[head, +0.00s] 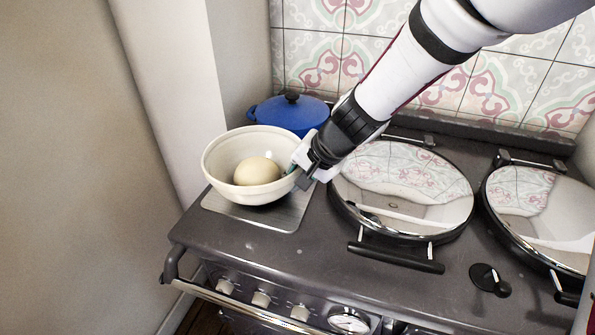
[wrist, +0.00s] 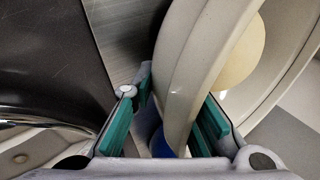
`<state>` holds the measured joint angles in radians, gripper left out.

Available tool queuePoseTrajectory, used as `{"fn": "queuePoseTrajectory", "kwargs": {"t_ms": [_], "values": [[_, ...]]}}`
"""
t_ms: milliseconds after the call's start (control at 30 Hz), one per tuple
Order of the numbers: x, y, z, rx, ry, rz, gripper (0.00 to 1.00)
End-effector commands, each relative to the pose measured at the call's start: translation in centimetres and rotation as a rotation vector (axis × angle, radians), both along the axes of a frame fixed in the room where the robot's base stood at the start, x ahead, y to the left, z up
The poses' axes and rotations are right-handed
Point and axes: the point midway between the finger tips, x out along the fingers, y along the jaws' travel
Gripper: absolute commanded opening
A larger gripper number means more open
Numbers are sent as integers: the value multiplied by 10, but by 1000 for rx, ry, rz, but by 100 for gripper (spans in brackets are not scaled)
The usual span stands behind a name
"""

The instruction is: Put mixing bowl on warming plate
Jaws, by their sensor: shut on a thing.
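The cream mixing bowl (head: 222,165) is at the left end of the stove top, over the grey metal warming plate (head: 284,217). A pale round ball of dough or similar (head: 257,171) lies inside it. My gripper (head: 303,172) is shut on the bowl's right rim. In the wrist view the bowl wall (wrist: 186,75) passes between the green finger pads of my gripper (wrist: 170,125). The warming plate (wrist: 125,35) also shows there beside the bowl. I cannot tell whether the bowl's base touches the plate.
A blue lidded pot (head: 290,113) stands close behind the bowl. A round shiny hob lid (head: 405,190) is to the right, with a second lid (head: 540,215) beyond it. A front rail (head: 250,307) and knobs run along the stove's front. A wall (head: 160,90) is at the left.

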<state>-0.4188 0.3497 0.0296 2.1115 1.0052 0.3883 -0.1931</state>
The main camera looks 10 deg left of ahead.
Motion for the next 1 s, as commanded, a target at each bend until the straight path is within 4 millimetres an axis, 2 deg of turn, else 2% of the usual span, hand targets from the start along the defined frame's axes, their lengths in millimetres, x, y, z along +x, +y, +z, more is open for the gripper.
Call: {"fn": "queuePoseTrajectory", "kwargs": {"t_ms": [167, 600, 633, 700, 1000], "values": [[2, 0, -12, 4, -5, -4, 0], [2, 1, -15, 5, -6, -2, 0], [0, -1, -17, 1, -2, -1, 20], [0, 0, -17, 1, -2, -1, 35], [0, 0, -16, 1, -2, -1, 35]]}}
